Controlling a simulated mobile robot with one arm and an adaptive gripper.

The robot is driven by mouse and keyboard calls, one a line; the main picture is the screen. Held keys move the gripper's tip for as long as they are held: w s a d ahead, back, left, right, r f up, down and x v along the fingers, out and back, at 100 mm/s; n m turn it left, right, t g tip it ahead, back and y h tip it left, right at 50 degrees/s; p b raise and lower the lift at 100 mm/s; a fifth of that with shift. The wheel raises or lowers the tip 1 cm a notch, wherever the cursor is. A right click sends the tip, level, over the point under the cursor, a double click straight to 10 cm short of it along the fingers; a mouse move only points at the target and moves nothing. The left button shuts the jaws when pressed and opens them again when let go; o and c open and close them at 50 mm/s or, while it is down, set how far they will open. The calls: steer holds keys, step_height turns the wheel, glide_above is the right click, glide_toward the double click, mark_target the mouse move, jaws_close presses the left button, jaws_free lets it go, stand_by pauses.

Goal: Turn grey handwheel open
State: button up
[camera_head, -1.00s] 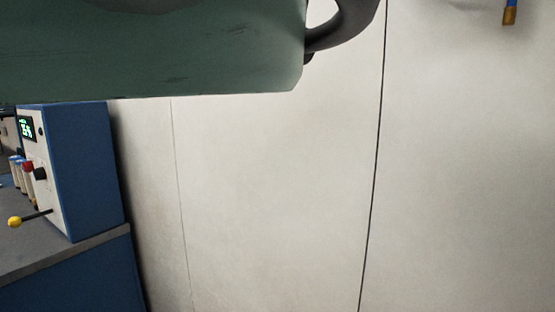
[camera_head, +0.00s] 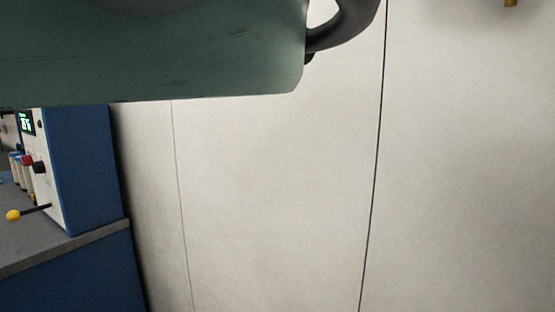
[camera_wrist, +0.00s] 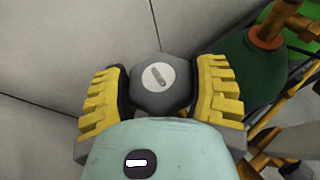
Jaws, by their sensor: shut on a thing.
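The grey handwheel (camera_wrist: 145,101) shows in the wrist view as a hexagonal knob with a white disc on its face. A grey bar mark on the disc tilts from upper left to lower right. My gripper (camera_wrist: 162,88) has its two yellow ribbed fingers on the left and right sides of the handwheel and is shut on it. The pale green gripper body hides what lies below the wheel. Neither the handwheel nor my gripper shows in the head view, where my dark green arm link fills the upper left.
In the wrist view a dark green cylinder (camera_wrist: 246,75) with a copper-coloured neck stands right of the wheel, beside yellow framework. In the head view a blue control box (camera_head: 82,165) stands on a bench (camera_head: 75,248) at left. A pale panelled wall (camera_head: 275,200) fills the rest.

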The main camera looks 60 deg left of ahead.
steer(key=shift+f+n+t+b, duration=0.3)
steer(key=shift+t+b, duration=0.1)
steer(key=shift+b, duration=0.75)
steer(key=shift+d+b, duration=0.1)
steer(key=shift+b, duration=0.5)
steer(key=n+t+b, duration=0.2)
steer(key=b, duration=0.1)
steer(key=shift+s+r+t+b, duration=0.1)
steer(key=shift+t+b, duration=0.25)
steer(key=shift+t, duration=0.05)
steer(key=shift+r+n+t+b, duration=0.25)
steer(key=shift+n+t+b, duration=0.1)
steer(key=shift+n+t, duration=0.85)
steer(key=shift+n+t+y+p, duration=0.4)
steer(key=shift+n+t+p, duration=0.05)
steer(key=shift+n+t, duration=0.5)
steer(key=shift+f+t, duration=0.1)
steer(key=shift+t, duration=0.15)
steer(key=o, duration=1.2)
